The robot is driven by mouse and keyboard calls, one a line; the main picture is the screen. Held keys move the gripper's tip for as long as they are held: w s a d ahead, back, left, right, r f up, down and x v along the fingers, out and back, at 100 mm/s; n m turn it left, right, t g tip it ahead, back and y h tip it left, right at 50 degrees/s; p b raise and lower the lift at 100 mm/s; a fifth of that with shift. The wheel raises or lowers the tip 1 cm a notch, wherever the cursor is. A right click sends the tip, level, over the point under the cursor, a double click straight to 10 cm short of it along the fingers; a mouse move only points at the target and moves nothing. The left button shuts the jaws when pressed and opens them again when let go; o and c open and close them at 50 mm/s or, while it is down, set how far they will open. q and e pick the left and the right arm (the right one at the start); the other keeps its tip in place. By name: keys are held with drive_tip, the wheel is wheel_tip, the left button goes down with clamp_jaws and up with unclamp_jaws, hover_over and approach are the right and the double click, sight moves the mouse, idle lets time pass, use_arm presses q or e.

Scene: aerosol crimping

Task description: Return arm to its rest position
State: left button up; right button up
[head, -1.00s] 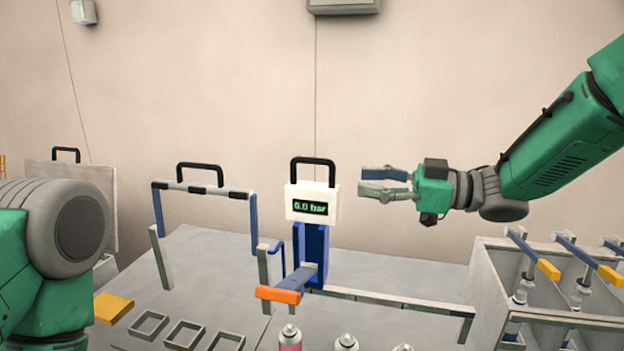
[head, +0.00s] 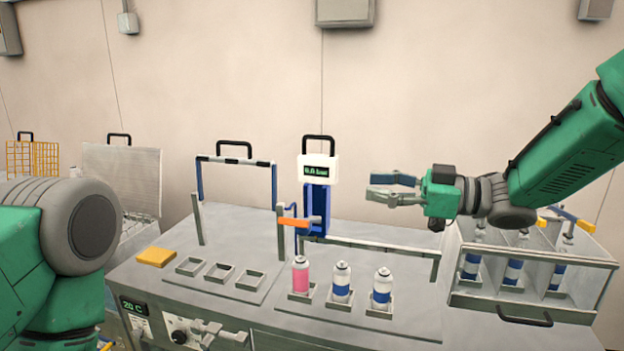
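My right gripper (head: 393,189) is in the air above the right part of the bench, right of the crimping station. Its fingers point left and are apart, with nothing between them. My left arm (head: 75,235) fills the lower left of the head view, and its gripper is not in view. The crimping station (head: 317,200) has a white display at the top and an orange-tipped lever (head: 293,222). A pink can (head: 300,275) and two white-and-blue cans (head: 341,282) (head: 382,288) stand upright in holders at the bench's front.
The grey bench (head: 350,235) carries several empty square holders (head: 220,273) and a yellow pad (head: 156,257). A rack (head: 535,272) with several cans stands at the right, under my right forearm. A blue-framed guard (head: 237,161) rises behind the holders.

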wheel_tip(320, 180, down, 22)
drive_tip(key=s+d+m+t+h+b, duration=0.1)
drive_tip(key=d+m+t+h+b, duration=0.1)
drive_tip(key=m+t+h+b, duration=0.45)
drive_tip(key=s+d+f+m+g+h, duration=0.2)
drive_tip(key=s+f+m, duration=0.15)
drive_tip(key=f, duration=0.45)
drive_tip(key=s+d+f+m+g+h, duration=0.1)
drive_tip(key=s+d+f+m+h, duration=0.2)
drive_tip(key=f, duration=0.6)
use_arm(q)
wheel_tip(320, 180, down, 11)
drive_tip(key=b, duration=0.4)
drive_tip(key=shift+w+f, duration=0.15)
drive_tip(key=shift+w, duration=0.1)
use_arm(e)
drive_tip(key=s+d+f+m+g+h, duration=0.1)
drive_tip(key=s+f, duration=0.4)
drive_tip(key=s, duration=0.5)
drive_tip(key=s+d+f+m+g+h, duration=0.1)
drive_tip(key=s+d+f+g, duration=0.3)
drive_tip(key=s, duration=0.6)
drive_tip(key=s+d+f+m+g+h, duration=0.1)
drive_tip(key=s+d+f+g+h, duration=0.2)
drive_tip(key=s+f, duration=0.5)
drive_tip(key=s+d, duration=0.1)
drive_tip(key=s, duration=0.2)
drive_tip(key=shift+d+h, duration=0.2)
drive_tip(key=shift+h, duration=0.15)
